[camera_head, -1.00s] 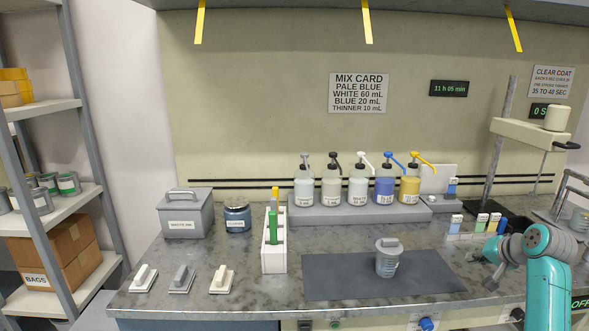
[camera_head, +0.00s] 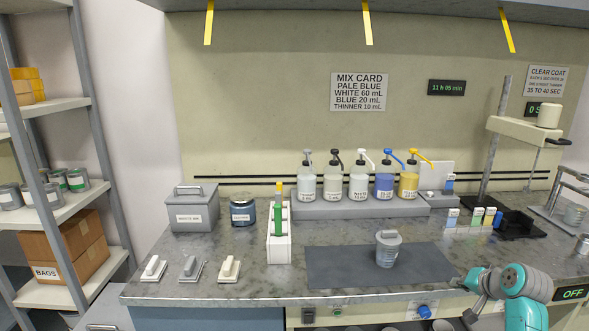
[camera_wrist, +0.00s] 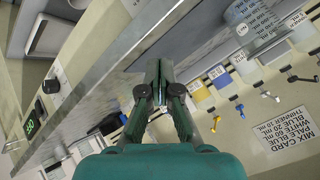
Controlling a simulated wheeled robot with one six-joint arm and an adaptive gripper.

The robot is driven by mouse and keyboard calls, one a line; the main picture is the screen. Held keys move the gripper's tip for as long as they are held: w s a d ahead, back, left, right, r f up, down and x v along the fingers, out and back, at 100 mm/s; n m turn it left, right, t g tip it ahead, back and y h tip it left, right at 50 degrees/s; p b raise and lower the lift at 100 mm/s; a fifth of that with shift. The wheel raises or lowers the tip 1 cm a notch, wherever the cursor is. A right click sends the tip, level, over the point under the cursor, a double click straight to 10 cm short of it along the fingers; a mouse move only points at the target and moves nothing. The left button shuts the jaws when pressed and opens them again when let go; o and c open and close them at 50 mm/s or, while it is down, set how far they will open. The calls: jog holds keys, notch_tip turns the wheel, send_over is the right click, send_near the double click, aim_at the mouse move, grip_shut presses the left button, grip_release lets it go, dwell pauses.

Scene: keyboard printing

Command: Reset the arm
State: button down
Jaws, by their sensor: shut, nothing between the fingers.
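My gripper (camera_wrist: 158,75) is shut and empty in the wrist view, its two fingers together in front of the counter's edge. In the head view my arm is at the lower right, in front of the counter, and the fingertips are hard to make out there. The wrist view is tilted, with the mix card (camera_wrist: 290,130) at its lower right and the pump bottles (camera_wrist: 222,78) beside it. A lidded grey cup (camera_head: 388,250) stands on the dark mat (camera_head: 335,268), left of my arm and apart from it.
The counter (camera_head: 200,290) holds a waste bin (camera_head: 193,213), a blue jar (camera_head: 242,212), a white rack (camera_head: 279,245) and several small blocks. Pump bottles (camera_head: 359,182) stand at the back. A shelf (camera_head: 75,205) stands at the left. A control knob (camera_head: 424,311) is on the counter front.

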jog(key=s+a+f+h, duration=0.1)
jog(key=s+a+f, duration=0.4)
jog(key=f, duration=0.4)
jog(key=s+a+f, duration=0.5)
jog(key=s+f, duration=0.1)
jog(key=f, duration=0.2)
jog(key=s+a+f+n+t, duration=0.1)
jog(key=s+a+f, duration=0.3)
jog(key=s, duration=0.4)
jog(key=s+a+f+n+t, duration=0.1)
jog(key=s+a+f, duration=0.25)
jog(key=s, duration=0.35)
jog(key=s+a+r+n+t+h, duration=0.1)
jog(key=s+a+r, duration=0.15)
jog(key=s, duration=0.75)
jog(key=s+a+r+n, duration=0.1)
jog(key=s+a, duration=0.3)
jog(key=s, duration=0.5)
jog(key=s+a+r+n+t+y, duration=0.1)
jog(key=s+a+r+n+t, duration=0.1)
jog(key=s+r, duration=1.2)
jog(key=shift+s+a+n, duration=0.55)
jog(key=shift+s+n, duration=0.15)
jog(key=shift+s, duration=0.05)
